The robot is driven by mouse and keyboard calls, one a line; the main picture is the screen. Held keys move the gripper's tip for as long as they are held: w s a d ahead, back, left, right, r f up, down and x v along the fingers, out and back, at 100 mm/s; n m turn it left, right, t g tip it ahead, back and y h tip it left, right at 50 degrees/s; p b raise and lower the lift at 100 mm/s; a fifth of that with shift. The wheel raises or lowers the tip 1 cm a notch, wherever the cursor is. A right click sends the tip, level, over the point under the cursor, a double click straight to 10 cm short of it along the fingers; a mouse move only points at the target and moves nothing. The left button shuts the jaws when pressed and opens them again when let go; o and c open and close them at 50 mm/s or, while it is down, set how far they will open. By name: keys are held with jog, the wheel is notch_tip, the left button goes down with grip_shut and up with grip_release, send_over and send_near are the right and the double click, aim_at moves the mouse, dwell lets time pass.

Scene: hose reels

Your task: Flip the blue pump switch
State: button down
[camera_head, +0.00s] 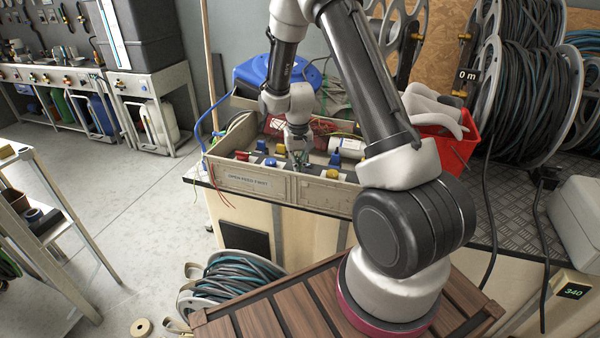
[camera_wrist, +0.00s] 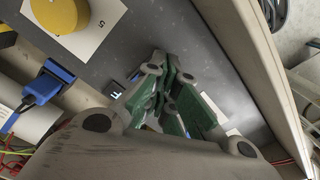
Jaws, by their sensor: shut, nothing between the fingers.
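A blue control (camera_head: 335,160) stands on the grey panel in the wooden tray, to the right of my gripper in the head view. It shows as a blue block (camera_wrist: 46,84) at the left of the wrist view, apart from the fingers. Two more blue parts (camera_head: 270,162) (camera_head: 262,146) stand left of my gripper. I cannot tell which blue part is the pump switch. My gripper (camera_head: 300,158) is over the panel, pointing down; its green-padded fingers (camera_wrist: 168,80) are shut and empty. They hide part of the panel, including most of a small dark label (camera_wrist: 115,91).
A yellow knob (camera_wrist: 60,14) on a white numbered plate sits near the blue block. A red button (camera_head: 242,155) is at the panel's left. The tray wall (camera_head: 250,181) bounds the panel. A white cylinder (camera_head: 349,147), wires and a red bucket (camera_head: 452,150) crowd around.

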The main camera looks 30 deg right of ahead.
jog(key=shift+f, duration=0.4)
jog(key=shift+r, duration=3.55)
